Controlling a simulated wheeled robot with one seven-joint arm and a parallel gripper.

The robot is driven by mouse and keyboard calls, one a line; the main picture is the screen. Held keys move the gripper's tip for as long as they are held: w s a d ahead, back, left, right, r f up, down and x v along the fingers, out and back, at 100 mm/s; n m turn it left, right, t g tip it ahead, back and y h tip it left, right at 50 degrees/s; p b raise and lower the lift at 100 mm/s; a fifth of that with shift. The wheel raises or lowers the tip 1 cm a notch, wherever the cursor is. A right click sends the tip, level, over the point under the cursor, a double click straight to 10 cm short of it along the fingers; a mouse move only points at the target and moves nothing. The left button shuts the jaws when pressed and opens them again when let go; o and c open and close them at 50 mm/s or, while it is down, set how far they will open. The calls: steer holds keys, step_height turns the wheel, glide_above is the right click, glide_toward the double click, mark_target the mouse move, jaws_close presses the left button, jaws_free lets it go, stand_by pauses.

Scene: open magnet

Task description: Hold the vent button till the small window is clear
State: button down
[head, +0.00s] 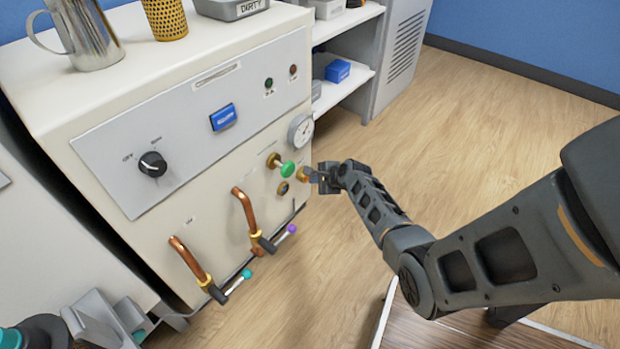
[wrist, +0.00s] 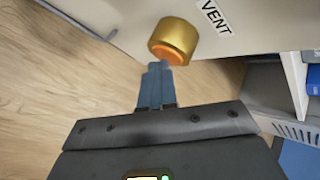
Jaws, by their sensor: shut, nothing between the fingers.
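The vent button (wrist: 171,57) is orange inside a brass collar, beside a label reading VENT (wrist: 216,17) in the wrist view. It also shows at the right edge of the cabinet front in the head view (head: 304,174). My gripper (wrist: 160,68) is shut and empty, its fingertips at the orange face. They seem to touch it; I cannot tell how far it is pressed. A small round brass-rimmed disc (head: 283,188), apparently the small window, sits just lower left of the button. Its face looks dark bluish, too small to tell clear from fogged.
The cabinet front also carries a green knob (head: 288,169), a gauge (head: 301,130), a blue display (head: 223,117), a black dial (head: 153,164) and two copper pipes with handles (head: 246,215). A metal jug (head: 85,35) stands on top. Shelves are behind; floor at right is open.

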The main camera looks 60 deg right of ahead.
steer(key=shift+s+a+p, duration=0.2)
steer(key=shift+s+p, duration=0.2)
steer(key=shift+s, duration=0.5)
steer(key=shift+s+a+p, duration=0.2)
steer(key=shift+s+p, duration=0.05)
steer(key=shift+s, duration=0.55)
steer(key=shift+s+a+p, duration=0.2)
steer(key=shift+s, duration=0.65)
steer(key=shift+s+a+p, duration=0.2)
steer(key=shift+s+p, duration=0.05)
steer(key=shift+s, duration=0.55)
